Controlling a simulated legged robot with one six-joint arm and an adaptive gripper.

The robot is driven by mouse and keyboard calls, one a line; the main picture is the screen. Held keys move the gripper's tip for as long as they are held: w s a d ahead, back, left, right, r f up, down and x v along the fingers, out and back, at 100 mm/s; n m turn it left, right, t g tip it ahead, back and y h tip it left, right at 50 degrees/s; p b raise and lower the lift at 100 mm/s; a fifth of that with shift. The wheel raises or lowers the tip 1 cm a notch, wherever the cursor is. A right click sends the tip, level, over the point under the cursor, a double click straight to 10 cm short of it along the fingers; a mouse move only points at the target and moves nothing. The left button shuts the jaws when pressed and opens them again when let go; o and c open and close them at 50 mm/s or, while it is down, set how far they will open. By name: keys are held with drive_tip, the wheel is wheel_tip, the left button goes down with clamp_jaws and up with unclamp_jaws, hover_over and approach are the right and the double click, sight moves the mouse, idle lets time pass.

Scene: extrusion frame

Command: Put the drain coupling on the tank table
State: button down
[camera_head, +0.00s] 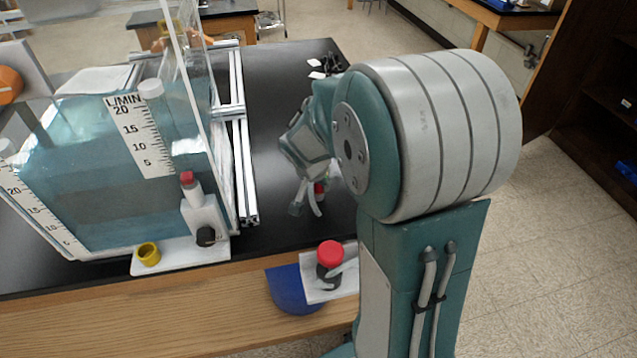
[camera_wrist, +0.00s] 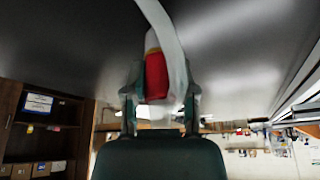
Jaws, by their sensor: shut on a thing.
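My gripper (camera_head: 308,198) hangs over the black top of the tank table (camera_head: 285,75), right of the aluminium frame. In the wrist view, my gripper (camera_wrist: 160,98) is shut on a red and white piece, which I take to be the drain coupling (camera_wrist: 156,76). A pale curved strip crosses in front of it. In the head view only a little red of the coupling (camera_head: 319,188) shows between the fingers. It looks close to the tabletop; I cannot tell whether it touches. My arm hides part of the table's right side.
The clear tank of teal water (camera_head: 110,200) stands at left beside the aluminium frame (camera_head: 240,150). A white plate with a yellow ring (camera_head: 148,253) lies at the front edge. A red-capped fitting (camera_head: 330,254) and a blue part (camera_head: 293,290) are at the table's front. Bare black tabletop lies behind my gripper.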

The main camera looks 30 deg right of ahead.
drive_tip(key=shift+f, duration=0.1)
drive_tip(key=shift+c, duration=2)
unclamp_jaws()
drive_tip(key=v, duration=1.2)
drive_tip(key=s+a+r+n+t+y, duration=0.1)
drive_tip(key=s+a+n, duration=0.3)
drive_tip(key=s, duration=0.4)
drive_tip(key=s+a+r+n+t+y, duration=0.1)
drive_tip(key=s+a+r+n+y, duration=0.1)
drive_tip(key=s+a+n, duration=0.3)
drive_tip(key=s+r, duration=0.1)
drive_tip(key=s, duration=0.2)
drive_tip(key=shift+r+n+t, duration=0.15)
drive_tip(key=shift+n+t, duration=0.15)
